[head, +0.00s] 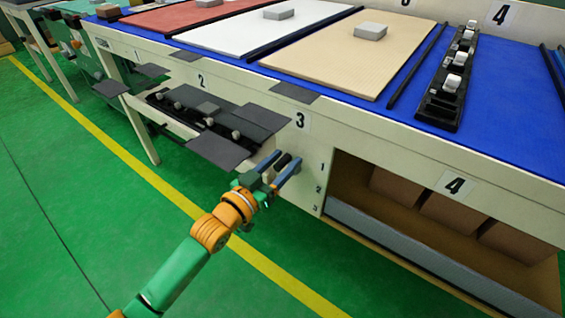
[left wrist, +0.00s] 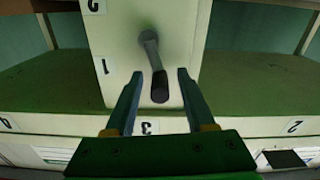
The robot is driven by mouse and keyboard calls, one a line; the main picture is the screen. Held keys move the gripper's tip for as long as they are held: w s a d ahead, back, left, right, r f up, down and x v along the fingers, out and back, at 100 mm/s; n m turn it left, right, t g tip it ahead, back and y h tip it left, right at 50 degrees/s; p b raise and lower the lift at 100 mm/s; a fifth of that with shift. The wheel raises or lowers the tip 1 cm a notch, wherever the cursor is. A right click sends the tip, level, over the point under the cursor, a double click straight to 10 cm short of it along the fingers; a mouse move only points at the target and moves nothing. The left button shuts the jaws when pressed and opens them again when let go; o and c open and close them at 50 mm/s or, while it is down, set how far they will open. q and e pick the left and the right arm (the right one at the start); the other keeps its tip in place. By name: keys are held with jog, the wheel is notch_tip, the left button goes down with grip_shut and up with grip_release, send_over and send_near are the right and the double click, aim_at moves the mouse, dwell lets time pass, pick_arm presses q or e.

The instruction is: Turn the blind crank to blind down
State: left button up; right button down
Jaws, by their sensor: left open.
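The crank (left wrist: 149,46) is a dark grey arm on a pale panel with the numbers 1, 2 and 3, ending in a black handle (left wrist: 160,88). In the left wrist view the handle lies between the fingers of my left gripper (left wrist: 160,76), with a gap on each side. In the head view my left gripper (head: 288,158) is open at the bench's front post, around the dark handle (head: 283,160). The crank arm is mostly hidden there. I cannot clearly identify the blind; a grey strip (head: 400,250) runs along the bottom of the open bay. My right gripper is out of view.
The long bench (head: 400,130) has blue tops with coloured panels and a black rack of clips (head: 447,90). Dark flaps (head: 220,150) and a low shelf of parts stick out left of my gripper. Brown boxes (head: 455,213) stand in the bay. The green floor in front is clear.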

pick_arm(q)
grip_shut()
jog(key=shift+r, duration=0.1)
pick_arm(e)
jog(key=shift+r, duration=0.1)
pick_arm(q)
jog(key=m+p, duration=0.2)
jog(key=p, duration=0.1)
jog(key=shift+s+d+r+m, duration=0.3)
jog(key=shift+s+d, duration=0.05)
jog(key=shift+d, duration=0.05)
jog(key=shift+d+f+m, duration=0.1)
jog(key=shift+m, duration=0.2)
jog(key=shift+s+f, duration=0.1)
jog(key=shift+f, duration=0.1)
grip_release()
jog(key=shift+d, duration=0.1)
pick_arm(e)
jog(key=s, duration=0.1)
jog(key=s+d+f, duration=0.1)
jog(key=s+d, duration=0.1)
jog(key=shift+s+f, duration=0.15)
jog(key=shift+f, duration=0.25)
